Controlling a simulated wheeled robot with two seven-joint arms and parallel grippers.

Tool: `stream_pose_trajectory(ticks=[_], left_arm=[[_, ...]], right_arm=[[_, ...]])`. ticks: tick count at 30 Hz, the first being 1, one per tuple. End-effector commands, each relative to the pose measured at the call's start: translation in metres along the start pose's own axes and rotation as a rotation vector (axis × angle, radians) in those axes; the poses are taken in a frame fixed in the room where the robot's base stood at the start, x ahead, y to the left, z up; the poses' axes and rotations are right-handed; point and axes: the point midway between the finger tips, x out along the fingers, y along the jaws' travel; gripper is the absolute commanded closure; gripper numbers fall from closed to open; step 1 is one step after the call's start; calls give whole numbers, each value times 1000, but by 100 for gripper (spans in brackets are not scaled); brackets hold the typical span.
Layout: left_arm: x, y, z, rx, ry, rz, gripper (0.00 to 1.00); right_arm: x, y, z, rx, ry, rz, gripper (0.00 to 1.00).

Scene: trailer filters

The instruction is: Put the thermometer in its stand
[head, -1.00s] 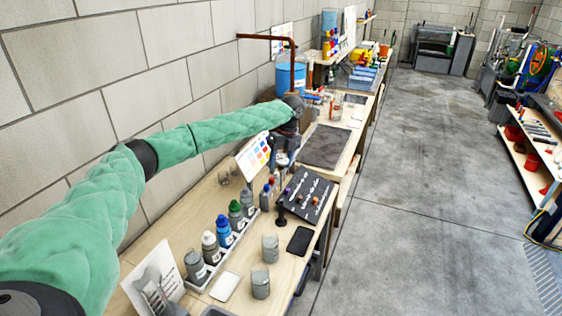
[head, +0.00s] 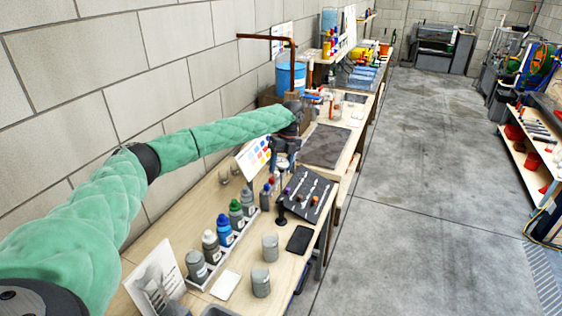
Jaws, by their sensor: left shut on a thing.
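My left gripper (head: 283,161) points down over the workbench, beside the colour-chart card, and is shut on a thin thing that I take to be the thermometer. The thermometer is too small and too covered by the fingers to make out clearly. Below the gripper a small dark stand (head: 281,212) with a round foot stands on the bench, at the left edge of a dark sloped board. I take it to be the thermometer's stand. I cannot tell whether the thermometer touches it. My right gripper is out of view.
The dark board (head: 307,193) holds several slim tools. A rack of bottles (head: 223,231), two grey jars (head: 261,283), a black flat pad (head: 299,239) and a colour-chart card (head: 255,152) are near. A dark mat (head: 326,145) lies beyond.

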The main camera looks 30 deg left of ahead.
Motion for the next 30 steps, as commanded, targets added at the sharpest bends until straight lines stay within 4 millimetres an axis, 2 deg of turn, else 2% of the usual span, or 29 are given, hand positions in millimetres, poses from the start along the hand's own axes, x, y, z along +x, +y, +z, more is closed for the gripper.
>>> stream_pose_trajectory(ticks=[5,15,30], left_arm=[[11,-3,0,0,1,0,70],[30,-8,1,0,0,-2,70],[34,-8,1,0,0,-1,70]], right_arm=[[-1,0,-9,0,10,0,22],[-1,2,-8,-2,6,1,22],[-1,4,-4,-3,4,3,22]])
